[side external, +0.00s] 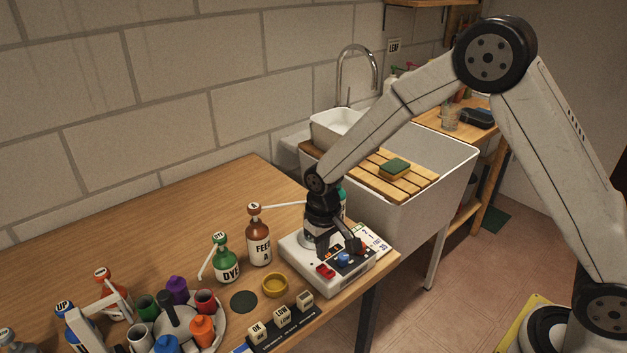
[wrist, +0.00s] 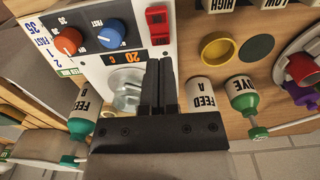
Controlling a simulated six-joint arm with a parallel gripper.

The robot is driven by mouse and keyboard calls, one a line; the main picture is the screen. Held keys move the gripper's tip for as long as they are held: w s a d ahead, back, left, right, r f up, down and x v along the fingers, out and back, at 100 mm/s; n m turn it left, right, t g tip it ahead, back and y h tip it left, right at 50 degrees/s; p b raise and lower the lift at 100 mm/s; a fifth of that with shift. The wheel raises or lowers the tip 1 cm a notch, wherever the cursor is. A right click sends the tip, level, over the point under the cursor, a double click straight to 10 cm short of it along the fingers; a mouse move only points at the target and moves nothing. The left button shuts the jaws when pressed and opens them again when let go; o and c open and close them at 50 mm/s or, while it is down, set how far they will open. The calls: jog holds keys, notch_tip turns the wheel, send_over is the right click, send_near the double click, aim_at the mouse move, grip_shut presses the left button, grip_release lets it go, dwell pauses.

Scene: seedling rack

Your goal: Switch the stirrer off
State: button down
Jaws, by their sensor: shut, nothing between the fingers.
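The stirrer (side external: 300,265) is a white box near the table's right end. Its front panel holds a red switch (side external: 325,271) and a blue knob (side external: 344,259). In the wrist view the red switch (wrist: 160,38) lies just beyond my fingertips, with the blue knob (wrist: 115,34), an orange-red knob (wrist: 68,41) and a lit display (wrist: 125,57) to its left. My gripper (side external: 323,250) is shut and empty, pointing down over the stirrer; its closed fingers (wrist: 159,64) also show in the wrist view. Contact with the switch cannot be told.
A brown FEED A bottle (side external: 259,244), a green DYE bottle (side external: 226,265) and a yellow dish (side external: 275,285) stand left of the stirrer. Label blocks (side external: 282,315) lie in front. A round carrier (side external: 217,338) holds several coloured cups. A sink (side external: 440,165) is behind.

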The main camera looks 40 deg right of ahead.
jog(key=shift+r, duration=1.6)
jog(key=s+d+r+t, duration=0.1)
jog(key=s+d, duration=0.3)
jog(key=s, duration=0.4)
jog(key=s+d+r+t, duration=0.1)
jog(key=s+d, duration=0.3)
jog(key=s, duration=0.4)
jog(key=shift+r+t, duration=0.3)
jog(key=shift+r, duration=0.6)
